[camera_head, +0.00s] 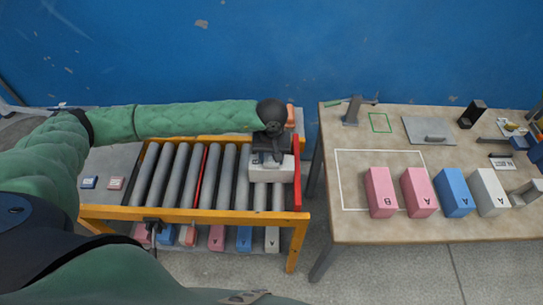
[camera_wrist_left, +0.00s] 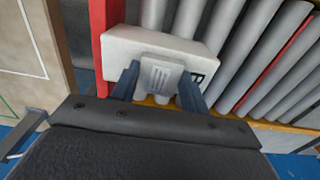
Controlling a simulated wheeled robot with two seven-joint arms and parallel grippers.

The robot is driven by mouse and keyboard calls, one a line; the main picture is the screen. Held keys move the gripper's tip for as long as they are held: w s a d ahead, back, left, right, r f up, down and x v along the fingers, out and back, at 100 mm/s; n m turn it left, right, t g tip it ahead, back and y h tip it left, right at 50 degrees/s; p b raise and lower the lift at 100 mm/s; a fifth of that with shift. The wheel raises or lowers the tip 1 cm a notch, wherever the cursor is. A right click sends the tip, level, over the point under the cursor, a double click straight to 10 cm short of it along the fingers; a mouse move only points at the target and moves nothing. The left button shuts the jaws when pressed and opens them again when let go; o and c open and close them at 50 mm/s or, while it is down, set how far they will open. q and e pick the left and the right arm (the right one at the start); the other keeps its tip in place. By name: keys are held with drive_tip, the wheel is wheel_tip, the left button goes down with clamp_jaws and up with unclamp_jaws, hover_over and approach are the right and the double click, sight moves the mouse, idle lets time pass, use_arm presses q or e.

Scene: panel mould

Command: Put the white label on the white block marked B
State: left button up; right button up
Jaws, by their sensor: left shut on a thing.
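A white block (camera_head: 262,174) lies on the grey rollers at the right end of the conveyor, close to the red end stop. In the left wrist view the block (camera_wrist_left: 135,45) shows a dark mark at its right side, too partial to read. My left gripper (camera_head: 271,156) is over this block, fingers pointing down. In the left wrist view its two dark fingers (camera_wrist_left: 158,84) are shut on a small white label (camera_wrist_left: 160,72) with grey stripes, at the block's face; I cannot tell whether they touch. My right gripper is not in view.
A blue label (camera_head: 88,183) and a pink label (camera_head: 116,184) lie left of the rollers. Several blocks sit on the lower shelf. The right table (camera_head: 400,232) holds a pink block marked B (camera_head: 381,196) and a white block marked A (camera_head: 488,192).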

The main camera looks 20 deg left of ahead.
use_arm(q)
drive_tip(key=shift+f, duration=0.1)
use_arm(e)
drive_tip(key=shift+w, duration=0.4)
use_arm(q)
drive_tip(key=o, duration=1)
drive_tip(key=shift+c, duration=0.2)
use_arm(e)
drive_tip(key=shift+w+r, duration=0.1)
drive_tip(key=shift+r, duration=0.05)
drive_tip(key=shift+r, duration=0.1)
